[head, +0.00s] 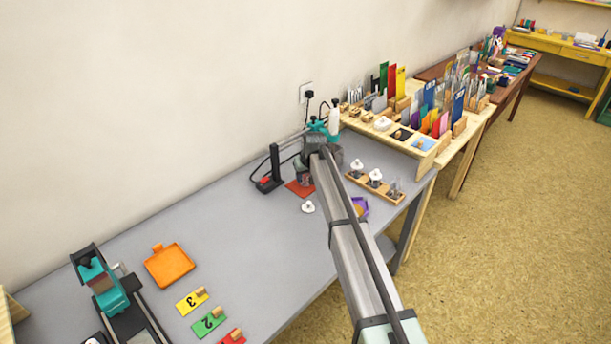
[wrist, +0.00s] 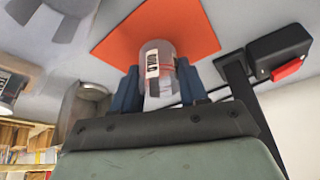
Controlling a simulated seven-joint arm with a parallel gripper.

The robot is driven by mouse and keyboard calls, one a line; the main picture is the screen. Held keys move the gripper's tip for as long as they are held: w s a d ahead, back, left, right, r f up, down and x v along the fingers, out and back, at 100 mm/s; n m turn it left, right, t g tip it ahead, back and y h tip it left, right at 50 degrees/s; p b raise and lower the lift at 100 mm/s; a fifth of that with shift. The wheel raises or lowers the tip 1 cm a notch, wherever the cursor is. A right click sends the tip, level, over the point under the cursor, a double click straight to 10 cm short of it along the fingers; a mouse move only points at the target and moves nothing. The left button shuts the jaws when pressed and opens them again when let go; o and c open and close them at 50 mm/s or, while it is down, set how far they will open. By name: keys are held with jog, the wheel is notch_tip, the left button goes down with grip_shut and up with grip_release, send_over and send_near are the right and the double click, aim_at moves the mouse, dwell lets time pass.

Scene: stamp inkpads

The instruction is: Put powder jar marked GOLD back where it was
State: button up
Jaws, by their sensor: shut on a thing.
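My gripper (wrist: 160,85) is shut on a small clear jar (wrist: 158,72), with one dark blue finger on each side. The jar bears a white label with dark lettering, too small and turned to read. Behind it in the wrist view is an orange-red mat (wrist: 195,30); whether the jar touches the mat I cannot tell. In the head view the mat (head: 298,189) lies under the end of my arm, which hides most of the jar. A wooden rack (head: 386,197) to the right holds jars, two with white tops (head: 357,166) (head: 375,176).
A loose white lid (head: 308,207) lies in front of the mat. A black stand with a red part (head: 268,183) is close to its left. An orange tray (head: 169,265) and numbered cards (head: 209,321) lie further left.

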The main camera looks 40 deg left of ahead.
jog(key=o, duration=1.1)
jog(key=shift+f, duration=0.1)
jog(key=v, duration=1.2)
jog(key=shift+r, duration=0.2)
